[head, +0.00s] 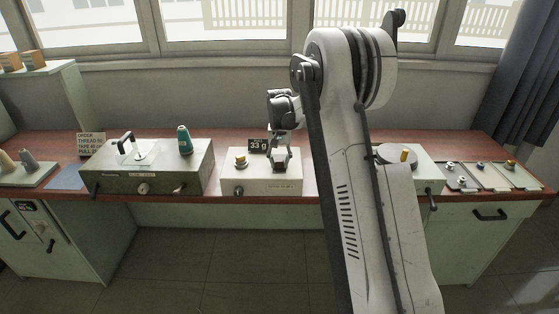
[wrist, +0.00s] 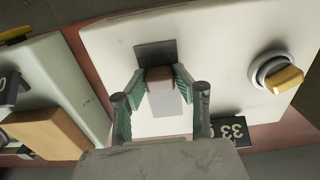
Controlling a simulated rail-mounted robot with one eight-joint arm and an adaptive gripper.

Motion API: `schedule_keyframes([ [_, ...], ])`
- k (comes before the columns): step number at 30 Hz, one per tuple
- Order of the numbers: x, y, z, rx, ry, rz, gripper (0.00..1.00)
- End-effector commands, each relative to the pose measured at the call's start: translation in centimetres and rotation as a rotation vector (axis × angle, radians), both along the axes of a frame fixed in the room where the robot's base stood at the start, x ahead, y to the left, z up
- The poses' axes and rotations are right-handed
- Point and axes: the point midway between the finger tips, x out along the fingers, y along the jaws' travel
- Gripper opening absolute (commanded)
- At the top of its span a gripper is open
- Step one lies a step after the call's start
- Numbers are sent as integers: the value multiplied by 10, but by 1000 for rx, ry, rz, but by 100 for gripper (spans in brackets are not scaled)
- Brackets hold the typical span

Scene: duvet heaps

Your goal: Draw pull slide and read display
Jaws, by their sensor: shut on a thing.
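The pull slide, a small pinkish-brown block (wrist: 160,78), stands on the top of a cream box (head: 235,184) in the middle of the bench. My gripper (wrist: 162,73) is shut on this block, with a green-padded finger on each side. In the head view my gripper (head: 281,158) is low over the right part of the box. A dark square plate (wrist: 155,54) and a pale grey strip lie by the block. The small black display (head: 258,146) at the box's back reads 33 g. It shows upside down and partly hidden in the wrist view (wrist: 238,131).
A yellow knob (head: 240,160) is on the box's left. A green-grey machine (head: 150,178) with a teal spool (head: 184,140) stands to the left. An order card (head: 91,144) is behind it, its numbers unclear. Another box (head: 427,168) and small trays (head: 490,177) are right.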

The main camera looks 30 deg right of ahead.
Motion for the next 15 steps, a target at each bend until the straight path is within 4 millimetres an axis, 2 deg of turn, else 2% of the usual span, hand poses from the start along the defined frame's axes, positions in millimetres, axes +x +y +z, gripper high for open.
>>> schedule_keyframes([
  [10,-4,2,0,2,6,0,0],
  [11,-5,3,-1,2,7,0,30],
  [15,-4,2,0,1,5,0,46],
])
